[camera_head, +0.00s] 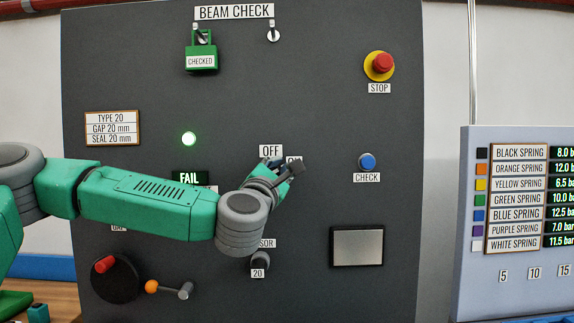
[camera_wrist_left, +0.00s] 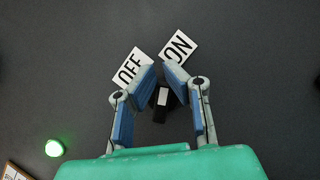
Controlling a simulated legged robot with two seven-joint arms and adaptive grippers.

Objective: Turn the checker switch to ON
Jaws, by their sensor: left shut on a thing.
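The checker switch is a black knob (camera_wrist_left: 158,112) with a white mark, seen in the left wrist view between my fingers. The OFF label (camera_wrist_left: 129,68) is at its upper left and the ON label (camera_wrist_left: 178,48) at its upper right. My left gripper (camera_head: 282,167) is at the panel and is shut on the knob; its fingers (camera_wrist_left: 160,80) stand on either side of it. In the head view the gripper hides the knob and part of the ON label, while the OFF label (camera_head: 270,151) shows above. I cannot tell exactly where the mark points. My right gripper is not in view.
The dark panel (camera_head: 300,100) carries a lit green lamp (camera_head: 189,139), a FAIL display (camera_head: 189,177), a red STOP button (camera_head: 382,62), a blue CHECK button (camera_head: 367,161) and a green padlock (camera_head: 201,53).

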